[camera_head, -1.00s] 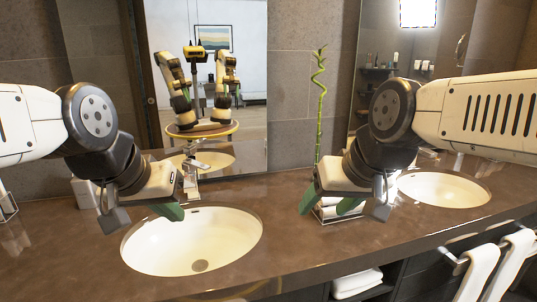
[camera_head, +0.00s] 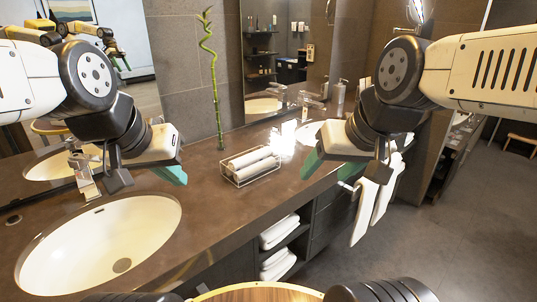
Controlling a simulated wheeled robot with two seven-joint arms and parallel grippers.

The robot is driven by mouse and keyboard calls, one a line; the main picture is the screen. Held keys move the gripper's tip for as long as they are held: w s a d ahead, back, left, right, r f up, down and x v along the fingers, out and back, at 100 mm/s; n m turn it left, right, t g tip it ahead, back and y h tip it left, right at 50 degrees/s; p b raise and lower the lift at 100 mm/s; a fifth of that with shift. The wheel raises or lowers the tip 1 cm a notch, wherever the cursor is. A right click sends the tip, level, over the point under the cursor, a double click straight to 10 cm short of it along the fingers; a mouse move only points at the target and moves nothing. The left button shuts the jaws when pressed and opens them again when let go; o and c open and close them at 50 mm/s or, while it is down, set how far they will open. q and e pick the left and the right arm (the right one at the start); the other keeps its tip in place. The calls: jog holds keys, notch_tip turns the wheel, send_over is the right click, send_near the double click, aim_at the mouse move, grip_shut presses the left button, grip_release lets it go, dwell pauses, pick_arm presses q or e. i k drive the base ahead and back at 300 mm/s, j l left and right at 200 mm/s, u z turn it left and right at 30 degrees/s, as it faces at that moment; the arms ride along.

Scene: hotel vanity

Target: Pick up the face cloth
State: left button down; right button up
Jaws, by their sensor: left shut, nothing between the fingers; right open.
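Rolled white cloths (camera_head: 250,158) lie in a wire basket (camera_head: 238,184) on the brown counter, between my two grippers in the picture. Folded white cloths (camera_head: 279,232) are stacked on open shelves below the counter. White towels (camera_head: 365,208) hang from a rail at the counter's front. I cannot tell which of these is the face cloth. My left gripper (camera_head: 172,175) is shut and empty, above the counter near the near basin. My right gripper (camera_head: 328,162) is open and empty, right of the basket near the counter's front edge. Its far parts are partly hidden by its wrist.
The near basin (camera_head: 98,245) and its tap (camera_head: 84,175) are at left. A bamboo stalk (camera_head: 214,85) stands behind the basket. A second basin (camera_head: 308,132) is partly hidden behind my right arm. Open floor (camera_head: 455,220) lies at right. Mirrors line the wall.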

aim_at(236, 163)
jog(key=i+l+u, duration=0.6)
jog(key=l+u, duration=0.3)
